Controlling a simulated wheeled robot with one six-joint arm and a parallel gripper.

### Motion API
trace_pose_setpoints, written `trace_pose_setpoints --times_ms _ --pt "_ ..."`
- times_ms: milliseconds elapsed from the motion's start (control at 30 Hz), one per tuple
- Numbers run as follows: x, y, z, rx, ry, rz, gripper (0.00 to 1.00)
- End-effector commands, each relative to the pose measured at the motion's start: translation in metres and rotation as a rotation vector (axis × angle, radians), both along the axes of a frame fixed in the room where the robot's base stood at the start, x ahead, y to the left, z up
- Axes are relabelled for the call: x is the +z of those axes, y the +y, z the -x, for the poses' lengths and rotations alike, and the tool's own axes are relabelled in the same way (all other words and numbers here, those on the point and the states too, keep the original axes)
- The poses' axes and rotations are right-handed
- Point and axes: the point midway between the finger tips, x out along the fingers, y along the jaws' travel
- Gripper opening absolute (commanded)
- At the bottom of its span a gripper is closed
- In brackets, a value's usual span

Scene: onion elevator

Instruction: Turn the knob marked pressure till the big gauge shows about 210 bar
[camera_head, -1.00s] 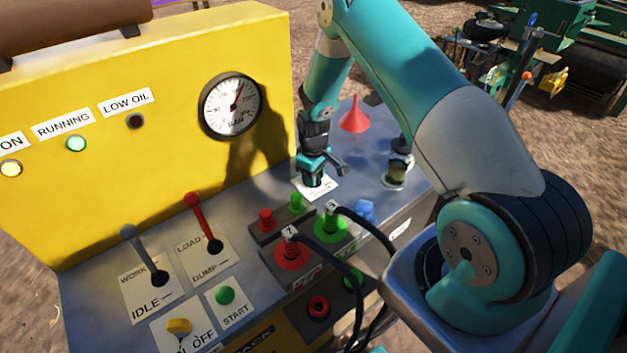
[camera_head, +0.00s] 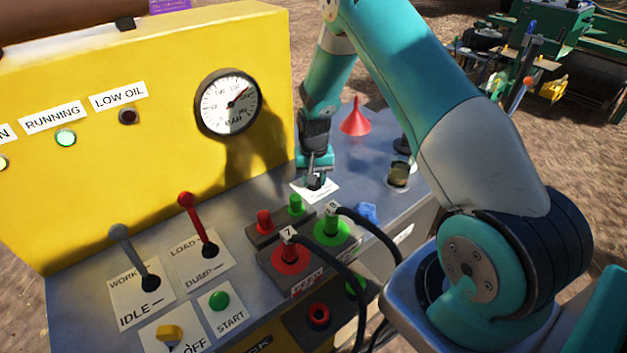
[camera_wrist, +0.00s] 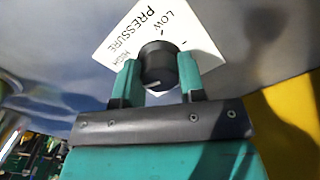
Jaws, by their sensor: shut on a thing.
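The black pressure knob (camera_wrist: 157,66) sits on a white plate (camera_wrist: 118,42) marked PRESSURE, LOW and HIGH in the wrist view. My gripper (camera_wrist: 158,82) is shut on the knob, with one teal finger on each side. In the head view my gripper (camera_head: 315,180) points down at the knob, and its fingers hide much of the knob and plate. The big round gauge (camera_head: 228,103) is on the yellow panel. Its red needle points up and to the right. The numbers are too small to read surely.
A red funnel (camera_head: 356,120) and a glass jar (camera_head: 399,174) stand right of my gripper. Red (camera_head: 290,256) and green (camera_head: 332,230) hose couplings with black hoses are in front. A red lever (camera_head: 196,222) and a grey lever (camera_head: 133,255) stand at the left.

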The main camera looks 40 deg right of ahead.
Motion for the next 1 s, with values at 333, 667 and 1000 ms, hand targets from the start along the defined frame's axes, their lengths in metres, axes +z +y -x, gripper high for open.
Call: trace_pose_setpoints --times_ms 333,667,1000 --pt "0.0012 -0.0006 -0.0012 -0.104 -0.004 0.001 0.13" --pt "0.0016 -0.0006 -0.0013 -0.114 -0.004 0.001 0.13" --pt "0.001 -0.0004 -0.0008 -0.113 -0.003 0.001 0.63"
